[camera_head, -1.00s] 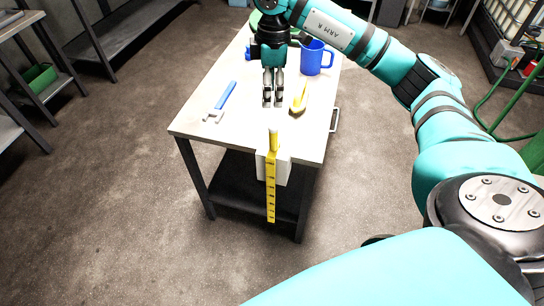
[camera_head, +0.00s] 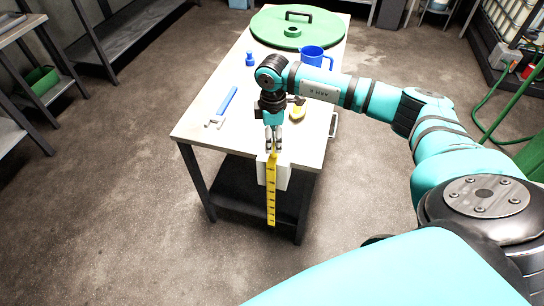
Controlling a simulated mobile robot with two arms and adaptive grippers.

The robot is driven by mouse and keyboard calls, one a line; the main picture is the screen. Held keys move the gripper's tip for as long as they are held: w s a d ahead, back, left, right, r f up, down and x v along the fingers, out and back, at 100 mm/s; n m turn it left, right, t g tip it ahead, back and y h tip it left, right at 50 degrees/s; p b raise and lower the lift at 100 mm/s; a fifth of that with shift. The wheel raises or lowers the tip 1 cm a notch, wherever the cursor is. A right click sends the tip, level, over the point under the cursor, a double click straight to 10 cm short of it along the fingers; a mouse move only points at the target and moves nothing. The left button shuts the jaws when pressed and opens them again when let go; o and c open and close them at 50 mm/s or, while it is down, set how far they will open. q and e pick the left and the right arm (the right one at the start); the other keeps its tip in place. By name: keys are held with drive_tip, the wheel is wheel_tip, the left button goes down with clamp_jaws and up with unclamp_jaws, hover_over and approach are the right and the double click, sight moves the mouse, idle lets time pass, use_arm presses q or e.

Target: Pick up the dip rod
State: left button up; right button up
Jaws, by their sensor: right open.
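The dip rod (camera_head: 271,195) is a yellow strip with dark marks. It hangs upright at the near edge of the table, in front of a white block (camera_head: 284,172) fixed there. My right gripper (camera_head: 274,148) points down just above the rod's top end, with its fingers at or around that end. The jaws are open; I cannot tell if they touch the rod. The rod's top is partly hidden by the fingers. My left gripper is not in view.
The table (camera_head: 205,118) holds a blue-handled tool (camera_head: 224,106), a yellow brush-like item (camera_head: 297,112), a blue mug (camera_head: 316,57), a small blue bottle (camera_head: 250,59) and a green lid (camera_head: 298,28). Open floor lies in front and left. Shelving (camera_head: 130,35) stands at the back left.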

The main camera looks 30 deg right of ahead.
sight(270, 166)
drive_tip(key=shift+f, duration=1.45)
clamp_jaws()
drive_tip(key=shift+r, duration=0.1)
